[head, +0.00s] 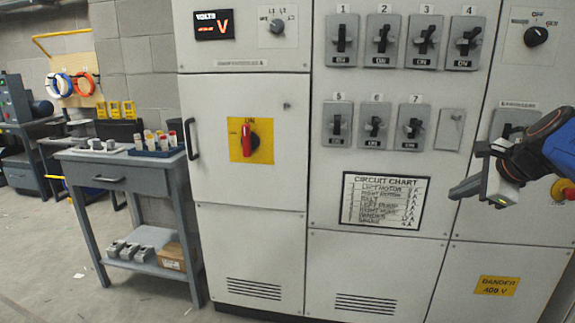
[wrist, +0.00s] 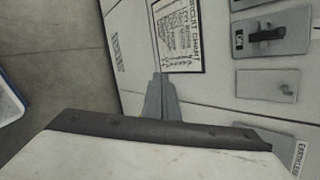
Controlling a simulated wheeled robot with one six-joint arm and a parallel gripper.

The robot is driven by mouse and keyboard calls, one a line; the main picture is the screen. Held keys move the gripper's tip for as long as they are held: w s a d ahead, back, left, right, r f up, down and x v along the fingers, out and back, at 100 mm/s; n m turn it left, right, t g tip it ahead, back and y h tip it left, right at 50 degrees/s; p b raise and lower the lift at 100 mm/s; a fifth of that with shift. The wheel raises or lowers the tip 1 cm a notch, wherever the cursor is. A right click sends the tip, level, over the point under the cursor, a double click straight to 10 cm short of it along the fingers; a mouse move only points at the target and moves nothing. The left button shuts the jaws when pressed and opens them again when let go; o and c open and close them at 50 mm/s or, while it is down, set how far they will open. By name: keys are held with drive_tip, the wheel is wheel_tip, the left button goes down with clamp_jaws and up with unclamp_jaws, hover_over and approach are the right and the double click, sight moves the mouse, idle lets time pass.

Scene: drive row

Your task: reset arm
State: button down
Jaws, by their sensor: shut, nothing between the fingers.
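My gripper (head: 463,189) is at the right in the head view, in front of the electrical cabinet (head: 245,220), with its fingers pointing left. Its fingers are together with nothing between them. In the wrist view the shut fingers (wrist: 160,98) point toward the circuit chart (wrist: 180,35). The chart also shows in the head view (head: 384,201), to the left of my fingertips. Numbered breaker switches (head: 341,40) stand in two rows above the chart. My arm partly hides a switch at the right.
A red rotary handle (head: 246,140) on a yellow plate is on the cabinet's left door. A yellow danger sign (head: 497,286) is low on the right panel. Open floor (head: 45,250) lies at the left.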

drive_tip(key=s+a+f+n+g, duration=0.2)
drive_tip(key=s+a+f+n, duration=0.5)
drive_tip(key=s+f+n, duration=0.2)
drive_tip(key=s+a+f+n+g, duration=0.2)
drive_tip(key=s+a+f+n, duration=0.5)
drive_tip(key=s+f+n, duration=0.3)
drive_tip(key=n, duration=0.4)
drive_tip(key=shift+s+a+h, duration=0.25)
drive_tip(key=shift+h, duration=0.15)
